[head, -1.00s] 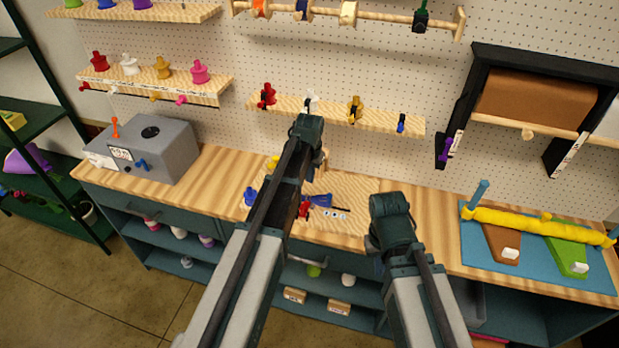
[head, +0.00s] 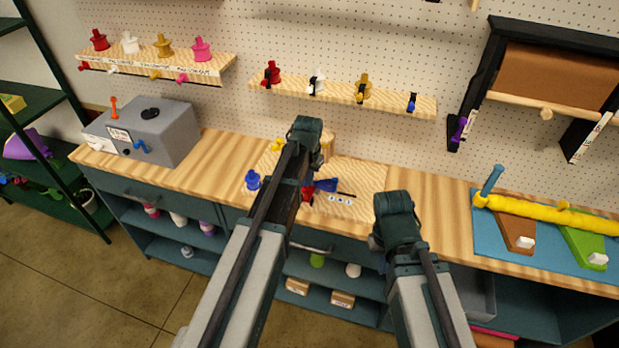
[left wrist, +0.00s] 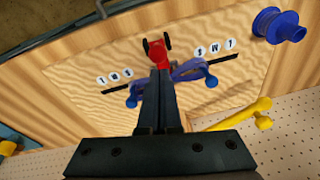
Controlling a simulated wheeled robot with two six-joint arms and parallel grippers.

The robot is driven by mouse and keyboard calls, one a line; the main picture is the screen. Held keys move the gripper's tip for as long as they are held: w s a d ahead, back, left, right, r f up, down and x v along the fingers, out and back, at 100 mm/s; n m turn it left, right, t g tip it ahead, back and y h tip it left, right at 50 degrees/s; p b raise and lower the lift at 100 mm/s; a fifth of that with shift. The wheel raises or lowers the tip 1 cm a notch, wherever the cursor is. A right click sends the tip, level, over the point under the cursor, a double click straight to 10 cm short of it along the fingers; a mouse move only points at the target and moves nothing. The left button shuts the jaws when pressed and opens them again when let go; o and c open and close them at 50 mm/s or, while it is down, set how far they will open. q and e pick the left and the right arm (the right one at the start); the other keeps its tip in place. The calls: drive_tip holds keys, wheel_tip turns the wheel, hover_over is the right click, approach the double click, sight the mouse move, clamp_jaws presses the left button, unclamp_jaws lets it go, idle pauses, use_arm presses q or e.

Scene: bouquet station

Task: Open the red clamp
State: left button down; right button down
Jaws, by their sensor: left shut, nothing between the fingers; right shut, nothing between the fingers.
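In the head view only a small red part (head: 307,194) shows beside my left arm. My left gripper (left wrist: 160,78) is shut and empty, its fingertips in line with the clamp and covering its lower part. I cannot tell whether they touch it. My right arm shows in the head view, but its gripper fingers are hidden.
Blue sliders (left wrist: 190,70) sit by two labelled slots on the board. A blue spool (left wrist: 278,25) and a yellow piece (left wrist: 238,115) are close by. A grey box (head: 150,135) stands at the left of the bench. A blue mat (head: 500,247) with a yellow roller lies at the right.

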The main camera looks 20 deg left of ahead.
use_arm(q)
drive_tip(key=shift+s, duration=0.1)
drive_tip(key=shift+s+t, duration=0.35)
drive_tip(key=shift+t, duration=0.05)
